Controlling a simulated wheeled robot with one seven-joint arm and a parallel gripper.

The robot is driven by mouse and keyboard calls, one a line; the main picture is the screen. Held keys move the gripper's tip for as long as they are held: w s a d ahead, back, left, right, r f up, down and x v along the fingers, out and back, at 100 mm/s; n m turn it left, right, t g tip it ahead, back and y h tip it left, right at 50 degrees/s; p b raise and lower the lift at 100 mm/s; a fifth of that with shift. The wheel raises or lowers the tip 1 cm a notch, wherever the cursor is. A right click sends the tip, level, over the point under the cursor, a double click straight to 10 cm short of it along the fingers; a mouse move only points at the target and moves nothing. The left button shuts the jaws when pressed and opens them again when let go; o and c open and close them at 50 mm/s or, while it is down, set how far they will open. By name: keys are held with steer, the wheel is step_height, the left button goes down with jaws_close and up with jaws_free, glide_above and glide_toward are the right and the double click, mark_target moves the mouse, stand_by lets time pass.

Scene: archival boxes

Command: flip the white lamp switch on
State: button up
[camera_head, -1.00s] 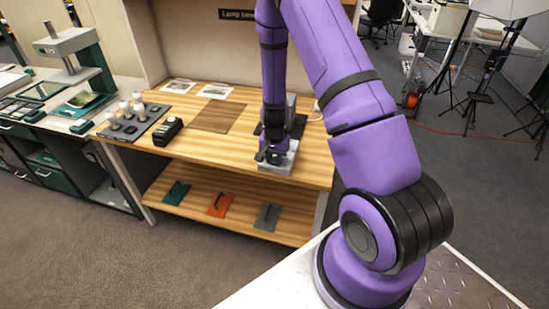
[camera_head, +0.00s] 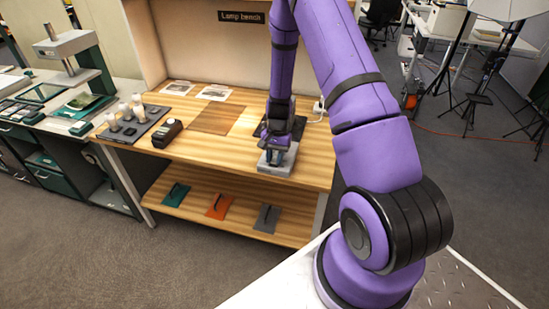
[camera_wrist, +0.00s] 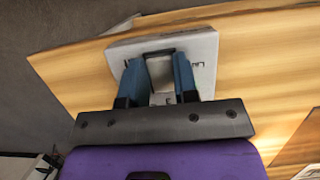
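The white switch box (camera_head: 280,167) lies near the front right of the wooden bench, under my gripper (camera_head: 272,155). In the wrist view the same pale box (camera_wrist: 207,45) sits beyond the blue fingers of my gripper (camera_wrist: 158,64). The fingers are apart, and their tips are over the box face, on either side of a dark-edged grey switch part (camera_wrist: 160,72). I cannot tell whether they touch it. Lettering on the box is partly hidden by a finger, and the switch's position is not clear.
The bench (camera_head: 235,160) carries a holder with bulbs (camera_head: 130,122), a dark device (camera_head: 167,133), paper sheets and a brown mat (camera_head: 218,120). A white plug or socket (camera_head: 318,107) is at the back right. Coloured pieces lie on the lower shelf. The bench's front edge is close to the box.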

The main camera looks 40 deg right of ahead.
steer(key=o, duration=0.4)
steer(key=shift+o, duration=0.2)
steer(key=v, duration=1)
steer(key=shift+r, duration=0.35)
steer(key=shift+w+d+r, duration=0.1)
steer(key=shift+w, duration=0.05)
steer(key=s+a+r+n+t+h, duration=0.15)
steer(key=s+a+r, duration=0.25)
steer(key=r, duration=0.7)
steer(key=s+a+r+n+t, duration=0.1)
steer(key=s+a+r+n, duration=0.25)
steer(key=r, duration=0.85)
steer(key=s+a+r+n+t, duration=0.1)
steer(key=s+a+r, duration=0.1)
steer(key=s, duration=0.4)
steer(key=s+a+r+n+t, duration=0.2)
steer(key=s+r, duration=0.3)
steer(key=s, duration=0.2)
steer(key=s+a+r+n+t+h, duration=0.1)
steer(key=s+a+r+n+t, duration=0.1)
steer(key=s, duration=0.5)
step_height(320, 180, up, 3)
steer(key=shift+s+a+f, duration=0.2)
steer(key=shift+a+f, duration=0.05)
steer(key=shift+a, duration=0.35)
